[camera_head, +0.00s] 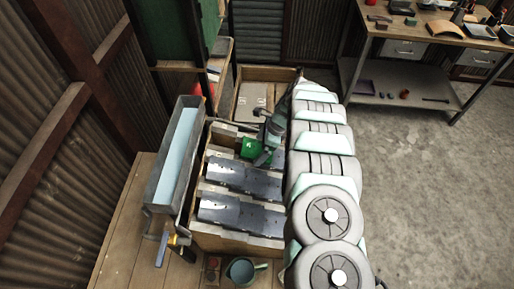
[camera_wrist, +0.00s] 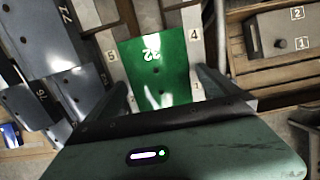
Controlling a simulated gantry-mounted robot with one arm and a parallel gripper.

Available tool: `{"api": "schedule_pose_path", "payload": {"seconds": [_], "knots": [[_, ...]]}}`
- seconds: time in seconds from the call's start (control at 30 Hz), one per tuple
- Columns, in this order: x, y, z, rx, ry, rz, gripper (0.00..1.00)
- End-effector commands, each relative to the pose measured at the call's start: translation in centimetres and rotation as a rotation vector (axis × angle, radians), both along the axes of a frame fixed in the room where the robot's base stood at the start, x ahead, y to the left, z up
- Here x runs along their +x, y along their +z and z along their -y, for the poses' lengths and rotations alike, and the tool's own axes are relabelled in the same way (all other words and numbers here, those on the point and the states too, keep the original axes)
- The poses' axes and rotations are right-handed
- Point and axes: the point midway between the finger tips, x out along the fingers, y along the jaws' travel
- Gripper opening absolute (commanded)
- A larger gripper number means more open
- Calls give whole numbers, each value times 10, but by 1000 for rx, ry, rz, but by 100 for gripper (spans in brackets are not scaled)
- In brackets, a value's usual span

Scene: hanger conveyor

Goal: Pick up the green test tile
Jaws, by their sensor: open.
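The green test tile (camera_wrist: 158,62) lies flat in the wrist view, with a white number and small holes on it. It sits between light wooden strips marked with numbers. In the head view the green tile (camera_head: 249,147) shows as a small patch beside my gripper, partly hidden by it. My gripper (camera_wrist: 165,92) is open, its two dark fingers on either side of the tile's near part. The frames do not show whether the fingers touch it. In the head view my gripper (camera_head: 262,158) is at the tile's right side.
Dark metal tiles (camera_head: 243,180) lie in the wooden rack nearer the camera. A blue-lined trough (camera_head: 175,150) stands to the left. A teal mug (camera_head: 241,270) is at the front. A grey box (camera_wrist: 285,36) with numbered labels is right in the wrist view.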

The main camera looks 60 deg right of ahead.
Motion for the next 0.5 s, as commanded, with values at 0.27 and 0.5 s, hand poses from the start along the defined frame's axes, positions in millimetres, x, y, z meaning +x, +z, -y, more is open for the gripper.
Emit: {"api": "schedule_pose_path", "payload": {"seconds": [0.27, 0.5], "knots": [[3, -7, -2, 2, -1, 0, 100], [3, -7, -2, 1, 0, 1, 84]]}}
